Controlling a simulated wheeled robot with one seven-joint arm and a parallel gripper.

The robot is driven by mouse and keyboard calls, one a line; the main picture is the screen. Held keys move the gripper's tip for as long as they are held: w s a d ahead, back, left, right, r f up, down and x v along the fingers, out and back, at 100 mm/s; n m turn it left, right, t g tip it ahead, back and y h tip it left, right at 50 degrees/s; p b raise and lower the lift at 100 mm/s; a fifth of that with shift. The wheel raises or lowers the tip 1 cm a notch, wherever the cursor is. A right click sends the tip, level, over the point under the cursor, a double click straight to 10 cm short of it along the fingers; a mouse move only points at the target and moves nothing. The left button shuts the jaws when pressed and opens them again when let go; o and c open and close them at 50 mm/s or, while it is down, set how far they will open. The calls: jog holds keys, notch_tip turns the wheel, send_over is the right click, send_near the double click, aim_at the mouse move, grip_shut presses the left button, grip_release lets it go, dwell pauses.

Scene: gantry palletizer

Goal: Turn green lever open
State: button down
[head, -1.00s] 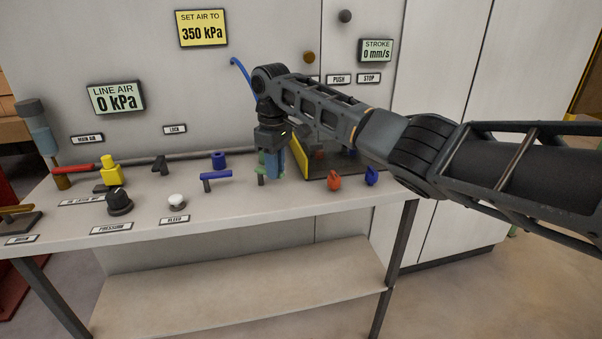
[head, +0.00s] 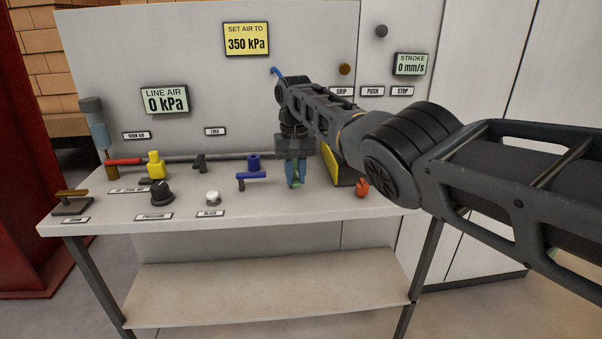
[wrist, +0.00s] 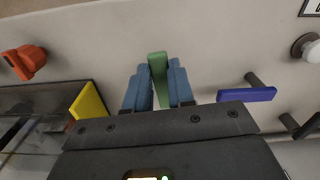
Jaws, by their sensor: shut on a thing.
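The green lever (wrist: 159,78) shows in the wrist view between the two blue fingers of my gripper (wrist: 159,85). The fingers are shut on it, one on each side. In the head view my gripper (head: 295,180) points down at the bench top, and its fingers hide most of the green lever. The lever's base and pivot are hidden in both views.
A blue lever (head: 251,177) stands just left of my gripper, and it also shows in the wrist view (wrist: 246,95). A yellow-edged box (head: 338,172) and an orange knob (head: 362,187) are to the right. The line air display (head: 165,100) reads 0 kPa.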

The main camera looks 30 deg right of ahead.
jog(key=shift+w+a+r+m, duration=0.15)
jog(key=shift+a+m, duration=0.1)
jog(key=shift+m, duration=0.25)
jog(key=c, duration=1)
grip_release()
jog(key=shift+o, duration=0.2)
jog(key=shift+r, duration=3.8)
